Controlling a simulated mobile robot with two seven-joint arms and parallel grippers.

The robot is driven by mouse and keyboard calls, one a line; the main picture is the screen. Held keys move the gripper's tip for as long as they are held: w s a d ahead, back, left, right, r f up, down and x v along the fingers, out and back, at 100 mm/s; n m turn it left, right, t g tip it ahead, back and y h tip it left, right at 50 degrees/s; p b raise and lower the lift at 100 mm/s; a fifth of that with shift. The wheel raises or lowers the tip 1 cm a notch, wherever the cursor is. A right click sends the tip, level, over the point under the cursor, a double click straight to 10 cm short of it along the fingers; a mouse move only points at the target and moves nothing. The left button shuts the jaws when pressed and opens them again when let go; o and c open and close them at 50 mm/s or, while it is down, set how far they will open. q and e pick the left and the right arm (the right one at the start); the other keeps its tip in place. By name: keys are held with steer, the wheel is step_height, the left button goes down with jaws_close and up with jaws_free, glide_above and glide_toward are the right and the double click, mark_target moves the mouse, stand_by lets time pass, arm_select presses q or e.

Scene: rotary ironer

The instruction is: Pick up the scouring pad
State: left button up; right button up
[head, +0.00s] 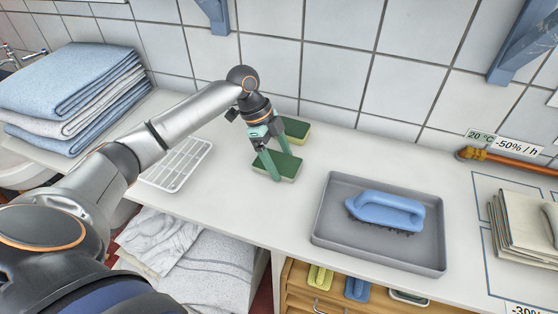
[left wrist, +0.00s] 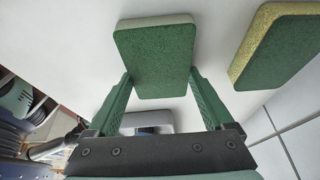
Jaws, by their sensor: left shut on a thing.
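A green scouring pad (head: 288,172) with a pale underside is over the white counter, left of the grey tray. My left gripper (head: 279,166) is shut on it, one green finger on each side. In the left wrist view the pad (left wrist: 155,55) sits between the two fingertips (left wrist: 160,76). Whether it touches the counter or is lifted cannot be told. A second pad, a yellow sponge with a green face (head: 296,129), lies behind it near the tiled wall; it also shows at right in the left wrist view (left wrist: 275,50). My right gripper is not in view.
A grey tray (head: 325,225) holding a blue-handled brush (head: 386,209) stands to the right. A white rack (head: 178,165) lies to the left, partly behind my arm. Folded towels (head: 70,85) are far left, folded cloths (head: 525,222) far right. An open drawer (head: 300,275) is below.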

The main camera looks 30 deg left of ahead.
mark_target(287, 164)
arm_select(q)
step_height(287, 164, up, 3)
steer(key=shift+w+r, duration=0.1)
steer(key=s+d+r, duration=0.5)
steer(key=s+r, duration=0.5)
steer(key=s, duration=0.3)
steer(key=shift+s+d, duration=0.1)
